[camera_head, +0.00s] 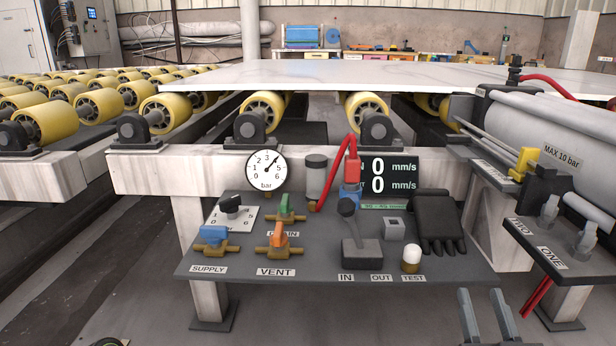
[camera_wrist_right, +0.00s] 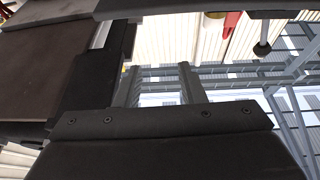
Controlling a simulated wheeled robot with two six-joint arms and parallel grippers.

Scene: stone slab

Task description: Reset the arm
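My right gripper (camera_head: 485,302) shows at the bottom right of the head view, below the front edge of the control panel (camera_head: 330,268). Its two grey fingers point up and stand apart with nothing between them. In the right wrist view the fingers of my right gripper (camera_wrist_right: 158,80) are also apart and empty, with a bright wall and metal framing behind them. The rest of the right arm is out of the head view. My left gripper is not in view.
The panel carries a pressure gauge (camera_head: 266,169), several valve handles, a joystick box (camera_head: 361,253) and a black glove (camera_head: 437,222). Behind it, a pale stone slab (camera_head: 400,75) rests on yellow rollers (camera_head: 45,124).

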